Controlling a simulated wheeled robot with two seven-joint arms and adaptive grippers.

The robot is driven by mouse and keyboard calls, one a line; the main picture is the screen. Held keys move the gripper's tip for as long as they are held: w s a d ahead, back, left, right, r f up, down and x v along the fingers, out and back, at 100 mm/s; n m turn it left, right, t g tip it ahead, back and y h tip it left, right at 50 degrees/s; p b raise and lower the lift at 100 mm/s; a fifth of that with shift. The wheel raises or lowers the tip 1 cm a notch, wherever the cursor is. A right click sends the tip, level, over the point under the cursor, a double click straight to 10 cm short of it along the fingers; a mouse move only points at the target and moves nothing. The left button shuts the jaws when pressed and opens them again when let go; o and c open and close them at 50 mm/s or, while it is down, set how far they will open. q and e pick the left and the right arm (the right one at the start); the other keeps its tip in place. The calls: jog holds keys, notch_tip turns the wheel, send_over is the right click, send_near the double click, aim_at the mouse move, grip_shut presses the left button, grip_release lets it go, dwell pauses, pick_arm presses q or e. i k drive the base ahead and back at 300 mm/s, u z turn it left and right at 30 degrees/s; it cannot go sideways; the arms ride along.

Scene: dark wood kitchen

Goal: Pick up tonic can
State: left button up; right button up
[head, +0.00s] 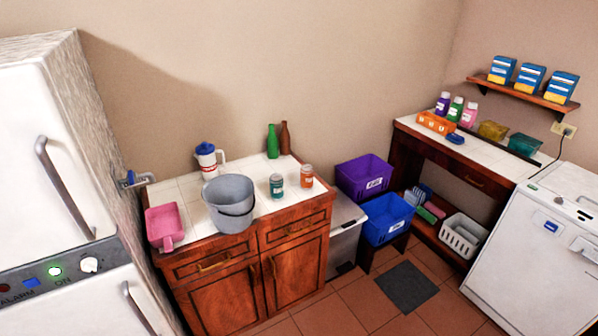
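Two small labelled containers stand upright on the white tiled counter (263,205): a teal one (276,187) and an orange one (307,176). Their labels are too small to read, so I cannot tell which, if either, is the tonic can. They stand apart, near the counter's right end, with the teal one just right of a grey bucket (231,200). Neither of my grippers is in the head view.
A white jug (208,160), green bottle (272,142), brown bottle (285,138) and pink dustpan (163,225) are on or beside the counter. Purple (364,177) and blue (388,218) bins stand right. A white fridge (60,130) borders the left; tiled floor (345,305) is open ahead.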

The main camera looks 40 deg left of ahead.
aim_at(306, 171)
jog(key=u, duration=0.55)
jog(key=i, duration=0.7)
jog(key=u, duration=0.85)
